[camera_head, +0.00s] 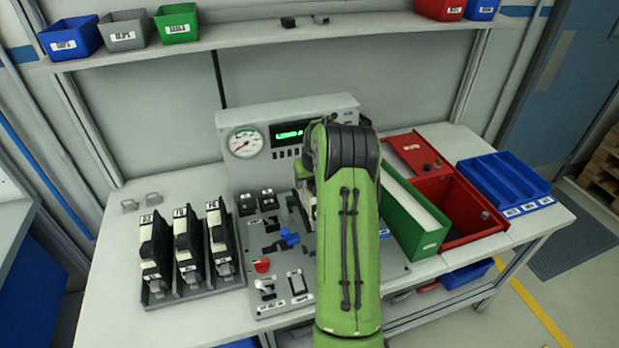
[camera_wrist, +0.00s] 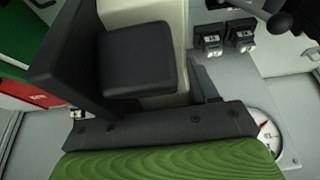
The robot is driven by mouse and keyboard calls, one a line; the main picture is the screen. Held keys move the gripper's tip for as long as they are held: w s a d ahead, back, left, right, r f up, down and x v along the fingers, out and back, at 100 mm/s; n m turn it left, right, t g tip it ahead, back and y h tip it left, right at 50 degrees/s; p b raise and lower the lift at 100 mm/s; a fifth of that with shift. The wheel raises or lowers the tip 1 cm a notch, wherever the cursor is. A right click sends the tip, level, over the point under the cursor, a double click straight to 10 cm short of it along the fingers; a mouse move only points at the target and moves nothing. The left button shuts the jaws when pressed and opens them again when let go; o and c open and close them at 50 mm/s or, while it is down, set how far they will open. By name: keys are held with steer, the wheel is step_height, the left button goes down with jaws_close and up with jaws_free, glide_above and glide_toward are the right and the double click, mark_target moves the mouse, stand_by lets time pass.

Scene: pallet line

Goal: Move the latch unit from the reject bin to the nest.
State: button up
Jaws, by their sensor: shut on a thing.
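The latch unit (camera_wrist: 175,30), a cream body with a black block on it, fills the upper middle of the wrist view. My gripper (camera_wrist: 140,65) is shut on it; one dark finger shows at the left, and the other is mostly hidden. In the head view my green arm hides most of the gripper and unit, over the right part of the test station. The red reject bin (camera_head: 460,208) stands right of my arm, with no latch unit visible in it. The nest is not clearly distinguishable on the station's grey panel (camera_head: 392,262), partly behind my arm.
Black-and-white units stand in a rack (camera_head: 165,300) at the left. A green bin (camera_head: 425,240) and blue tray (camera_head: 512,180) flank the reject bin.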

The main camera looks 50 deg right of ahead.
steer(key=shift+f+b, duration=2.95)
steer(key=shift+f, duration=1.4)
steer(key=shift+r, duration=0.1)
steer(key=o, duration=1.4)
steer(key=p+v, duration=0.1)
steer(key=v, duration=1.5)
steer(key=shift+s, duration=0.1)
